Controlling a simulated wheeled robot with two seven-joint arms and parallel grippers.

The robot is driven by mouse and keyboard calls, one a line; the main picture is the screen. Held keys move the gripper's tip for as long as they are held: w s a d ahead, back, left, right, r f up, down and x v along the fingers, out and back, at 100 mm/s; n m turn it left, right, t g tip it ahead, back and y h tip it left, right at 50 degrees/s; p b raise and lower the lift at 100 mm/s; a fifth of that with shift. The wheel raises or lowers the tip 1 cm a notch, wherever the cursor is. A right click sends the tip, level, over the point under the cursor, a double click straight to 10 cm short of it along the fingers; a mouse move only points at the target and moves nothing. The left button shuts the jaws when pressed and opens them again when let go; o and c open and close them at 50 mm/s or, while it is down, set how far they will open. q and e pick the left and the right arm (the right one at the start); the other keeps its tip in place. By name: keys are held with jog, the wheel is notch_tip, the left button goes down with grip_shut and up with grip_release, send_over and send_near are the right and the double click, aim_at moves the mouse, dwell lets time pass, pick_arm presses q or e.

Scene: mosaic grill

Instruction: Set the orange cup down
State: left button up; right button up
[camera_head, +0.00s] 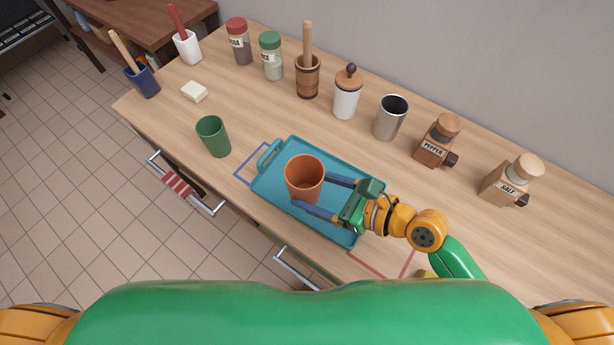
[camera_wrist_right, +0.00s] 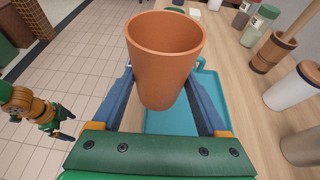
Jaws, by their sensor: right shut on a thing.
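The orange cup (camera_head: 304,180) is upright and empty, over the left half of the teal tray (camera_head: 340,232). My right gripper (camera_head: 311,190) comes in from the right, its two blue fingers on either side of the cup, shut on it. In the right wrist view the cup (camera_wrist_right: 165,60) stands between the fingers with the tray (camera_wrist_right: 165,122) below. I cannot tell whether its base touches the tray. My left gripper (camera_wrist_right: 66,126) is small at the left of the right wrist view, away from the cup; its jaw opening is unclear.
A green cup (camera_head: 213,137) stands left of the tray. Behind it are a steel cup (camera_head: 391,118), a white jar (camera_head: 346,96), a wooden pot (camera_head: 307,78) and the pepper (camera_head: 436,143) and salt (camera_head: 507,184) mills. Blue and red outlines mark the counter beside the tray.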

jog(key=w+f+b, duration=0.1)
jog(key=w+f, duration=0.1)
jog(key=w+f+b, duration=0.1)
jog(key=w+f, duration=0.1)
jog(key=w, duration=0.1)
jog(key=w+f+b, duration=0.2)
jog(key=w+f, duration=0.1)
jog(key=shift+d+f, duration=0.1)
jog(key=shift+d, duration=0.25)
jog(key=shift+w+f+b, duration=0.2)
jog(key=shift+f+b, duration=0.2)
jog(key=shift+f, duration=0.5)
jog(key=shift+w+f+b, duration=0.15)
jog(key=shift+f+b, duration=0.25)
jog(key=shift+f, duration=0.5)
jog(key=shift+f, duration=0.15)
jog(key=o, duration=1.4)
jog(key=shift+d+r, duration=0.1)
jog(key=shift+r, duration=0.1)
jog(key=v, duration=1.2)
